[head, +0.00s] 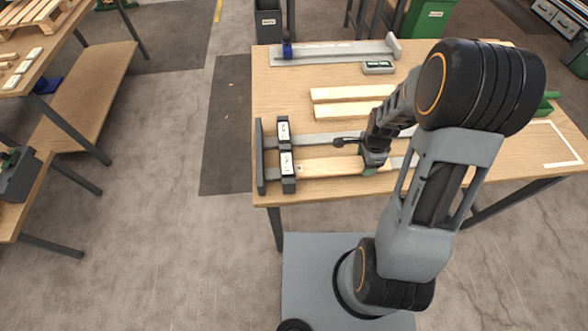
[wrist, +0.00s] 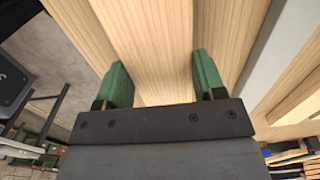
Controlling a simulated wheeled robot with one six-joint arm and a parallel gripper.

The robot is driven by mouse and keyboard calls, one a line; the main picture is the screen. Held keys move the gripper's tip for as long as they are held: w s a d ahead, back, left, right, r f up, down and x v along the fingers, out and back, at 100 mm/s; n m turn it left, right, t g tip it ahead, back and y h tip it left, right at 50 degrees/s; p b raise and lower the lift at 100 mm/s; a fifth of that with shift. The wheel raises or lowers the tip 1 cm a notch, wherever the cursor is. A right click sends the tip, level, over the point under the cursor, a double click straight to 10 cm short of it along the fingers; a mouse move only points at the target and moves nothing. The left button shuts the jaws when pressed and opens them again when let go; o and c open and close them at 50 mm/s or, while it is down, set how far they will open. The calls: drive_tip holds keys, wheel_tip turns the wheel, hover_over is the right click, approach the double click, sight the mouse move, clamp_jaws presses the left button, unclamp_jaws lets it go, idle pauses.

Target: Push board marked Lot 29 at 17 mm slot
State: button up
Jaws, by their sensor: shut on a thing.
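A pale wooden board (head: 330,167) lies flat near the front edge of the bench. Its left end meets the lower of two black slot blocks; how far it enters is too small to tell. The lower block (head: 288,172) and upper block (head: 283,131) carry white labels that I cannot read. My gripper (head: 372,168) is at the board's right part, pointing down. In the wrist view the gripper's green pads (wrist: 163,82) stand on either side of the board (wrist: 155,45), shut on it. No Lot marking is legible on it.
A dark end plate (head: 261,158) stands left of the blocks. A grey rail (head: 320,139) runs behind the board. A grey gauge (head: 335,54) lies at the bench's rear.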

drive_tip(key=shift+w+d+f, duration=0.1)
drive_tip(key=shift+w+d, duration=0.1)
drive_tip(key=shift+d, duration=1.6)
drive_tip(key=shift+w+d, duration=0.2)
drive_tip(key=shift+d, duration=1.6)
drive_tip(key=o, duration=1.1)
drive_tip(key=shift+c, duration=0.2)
drive_tip(key=shift+r, duration=0.2)
wheel_tip(320, 180, up, 14)
drive_tip(key=b, duration=0.1)
drive_tip(key=shift+f, duration=0.2)
drive_tip(key=shift+n, duration=0.3)
